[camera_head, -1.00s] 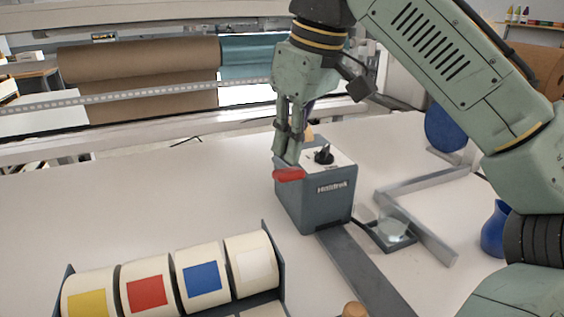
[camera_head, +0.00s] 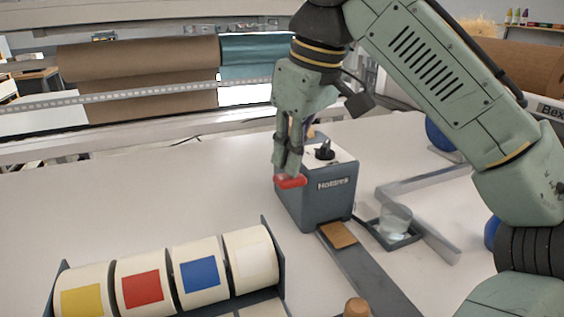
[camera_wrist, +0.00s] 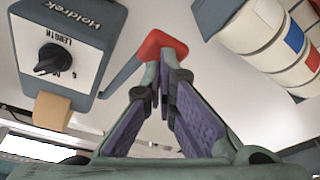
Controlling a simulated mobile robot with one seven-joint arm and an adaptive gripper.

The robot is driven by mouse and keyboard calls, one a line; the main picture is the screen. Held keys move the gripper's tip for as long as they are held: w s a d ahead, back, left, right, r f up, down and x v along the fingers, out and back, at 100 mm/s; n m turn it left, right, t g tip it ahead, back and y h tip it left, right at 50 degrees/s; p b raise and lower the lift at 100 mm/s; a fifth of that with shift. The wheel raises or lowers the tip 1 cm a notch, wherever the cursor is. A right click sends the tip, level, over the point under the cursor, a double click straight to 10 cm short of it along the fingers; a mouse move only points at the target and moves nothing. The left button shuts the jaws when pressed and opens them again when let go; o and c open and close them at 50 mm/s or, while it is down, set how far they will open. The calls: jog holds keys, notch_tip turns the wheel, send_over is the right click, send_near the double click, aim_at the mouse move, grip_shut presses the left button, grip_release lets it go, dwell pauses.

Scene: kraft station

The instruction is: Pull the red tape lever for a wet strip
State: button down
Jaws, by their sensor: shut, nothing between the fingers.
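The red tape lever (camera_head: 291,181) sticks out from the left side of the grey tape dispenser (camera_head: 328,203). The lever also shows in the wrist view (camera_wrist: 162,45), on its grey arm. My gripper (camera_head: 288,172) is shut with nothing between its fingers. In the head view its fingertips are at the lever, and in the wrist view the tips (camera_wrist: 166,62) meet the red end. A short brown tape strip (camera_head: 338,235) lies on the grey outfeed plate in front of the dispenser. The dispenser's black dial shows in both views.
A rack of label rolls (camera_head: 200,274) with coloured squares stands at the front left. A glass on a small dark tray (camera_head: 398,240) and a grey metal angle (camera_head: 425,183) lie right of the dispenser. The white table (camera_head: 130,205) is clear at left.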

aim_at(290, 189)
jog(key=shift+f+b, duration=0.3)
jog(key=shift+f, duration=0.55)
jog(key=shift+s+d+b+x, duration=0.15)
jog(key=shift+b+x, duration=0.2)
jog(key=shift+x, duration=0.35)
jog(key=shift+s+d+b+x, duration=0.1)
jog(key=shift+b+x, duration=0.2)
jog(key=shift+x, duration=0.4)
jog(key=shift+s+d+b+x, duration=0.15)
jog(key=shift+b+x, duration=0.2)
jog(key=shift+x, duration=0.35)
jog(key=shift+w+f, duration=0.1)
jog(key=shift+f, duration=0.1)
jog(key=shift+f, duration=0.2)
jog(key=shift+r, duration=0.15)
jog(key=p+v, duration=0.4)
jog(key=w+a+p+v, duration=0.1)
jog(key=p+v, duration=0.1)
jog(key=shift+s+r+p, duration=0.1)
jog(key=shift+r+p, duration=0.2)
jog(key=shift+p, duration=0.05)
jog(key=shift+w+a+b+v, duration=0.1)
jog(key=shift+a+v, duration=0.05)
jog(key=shift+v, duration=0.7)
jog(key=shift+w+a+b+v, duration=0.15)
jog(key=shift+a+v, duration=0.05)
jog(key=shift+v, duration=0.7)
jog(key=shift+w+a+b+v, duration=0.1)
jog(key=shift+a+v, duration=0.05)
jog(key=shift+v, duration=0.7)
